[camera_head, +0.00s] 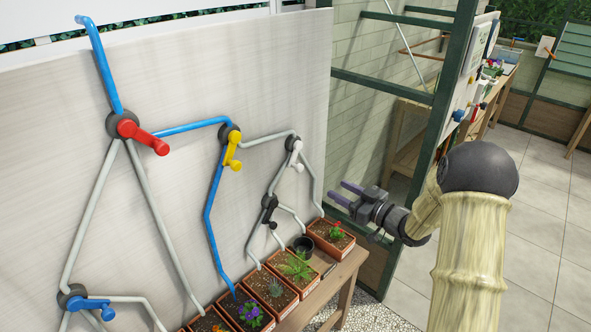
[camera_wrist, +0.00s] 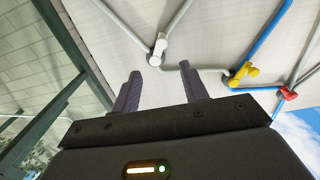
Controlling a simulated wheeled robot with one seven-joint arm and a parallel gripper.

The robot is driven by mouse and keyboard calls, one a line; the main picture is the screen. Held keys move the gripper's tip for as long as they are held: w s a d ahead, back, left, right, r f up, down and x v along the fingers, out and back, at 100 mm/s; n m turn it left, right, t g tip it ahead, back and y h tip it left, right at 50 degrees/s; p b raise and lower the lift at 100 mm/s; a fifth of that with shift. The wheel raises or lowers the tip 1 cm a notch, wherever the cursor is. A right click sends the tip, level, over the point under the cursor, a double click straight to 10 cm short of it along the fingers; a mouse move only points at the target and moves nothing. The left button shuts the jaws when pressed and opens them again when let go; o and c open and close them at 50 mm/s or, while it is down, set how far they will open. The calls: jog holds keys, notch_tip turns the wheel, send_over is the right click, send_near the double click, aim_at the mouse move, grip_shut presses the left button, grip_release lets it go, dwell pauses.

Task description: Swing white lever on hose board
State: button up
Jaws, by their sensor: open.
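The white lever (camera_head: 297,158) is mounted on the upper right part of the hose board (camera_head: 175,90), where grey hoses meet. In the wrist view the white lever (camera_wrist: 157,50) shows beyond my gripper's fingers, between them and slightly above their tips. My gripper (camera_head: 345,193) is open and empty, to the right of the board and lower than the white lever in the head view. In the wrist view the two fingers of my gripper (camera_wrist: 162,80) stand apart, with a clear gap to the lever.
Other levers on the board are red (camera_head: 145,135), yellow (camera_head: 232,152), black (camera_head: 270,212) and blue (camera_head: 88,305). Planter boxes (camera_head: 333,234) with plants stand on a wooden bench (camera_head: 345,268) below. A green frame post (camera_head: 440,110) rises behind my arm.

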aim_at(301, 170)
dwell(0.3)
jog(key=p+x, duration=0.3)
jog(key=x, duration=1.4)
jog(key=shift+a+r+p, duration=0.15)
jog(key=shift+a+p, duration=0.1)
jog(key=shift+p, duration=0.1)
jog(key=shift+r, duration=0.1)
jog(key=shift+a, duration=0.1)
